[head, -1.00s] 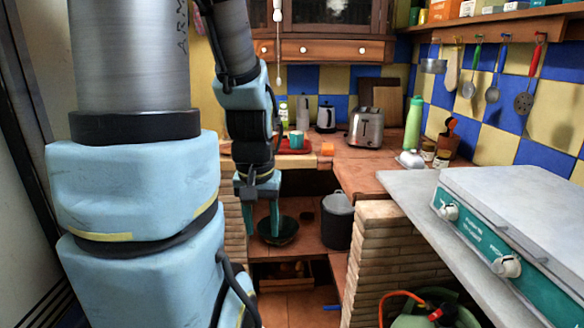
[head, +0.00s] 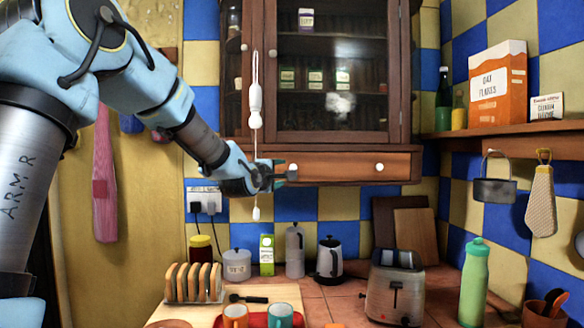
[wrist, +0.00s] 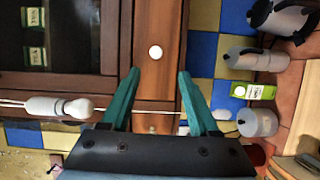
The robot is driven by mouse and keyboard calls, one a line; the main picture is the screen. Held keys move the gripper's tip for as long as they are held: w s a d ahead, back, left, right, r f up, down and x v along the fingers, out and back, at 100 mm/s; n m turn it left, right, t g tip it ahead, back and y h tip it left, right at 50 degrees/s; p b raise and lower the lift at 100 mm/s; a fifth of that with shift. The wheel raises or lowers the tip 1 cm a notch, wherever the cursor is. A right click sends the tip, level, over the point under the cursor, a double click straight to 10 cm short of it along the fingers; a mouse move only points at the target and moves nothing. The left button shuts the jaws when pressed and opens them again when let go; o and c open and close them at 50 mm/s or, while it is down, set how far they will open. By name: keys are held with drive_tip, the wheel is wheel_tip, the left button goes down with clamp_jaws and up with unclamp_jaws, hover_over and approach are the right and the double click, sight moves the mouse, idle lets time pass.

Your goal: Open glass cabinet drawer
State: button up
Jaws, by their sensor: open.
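The glass cabinet (head: 330,85) hangs on the tiled wall, with a wooden drawer (head: 340,166) under its glass door. The drawer looks closed and has white round knobs; the right knob (head: 379,167) is clear in the head view.
A white pull cord (head: 256,105) hangs close to my gripper and crosses behind the fingers in the wrist view. Below are a moka pot (head: 295,250), a kettle (head: 329,260) and a toaster (head: 395,290). A shelf with an oat flakes box (head: 498,85) is at right.

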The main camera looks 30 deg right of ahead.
sight(292, 168)
drive_tip(key=p+x, duration=0.1)
drive_tip(key=x, duration=0.2)
drive_tip(key=p+x, duration=0.2)
drive_tip(key=x, duration=0.2)
drive_tip(key=r+p+x, duration=0.1)
drive_tip(key=x, duration=0.2)
drive_tip(key=shift+w+p, duration=0.25)
drive_tip(key=shift+p, duration=0.1)
drive_tip(key=shift+w+d+f, duration=0.15)
drive_tip(key=shift+w+d, duration=0.3)
drive_tip(key=shift+d, duration=0.1)
clamp_jaws()
idle(0.5)
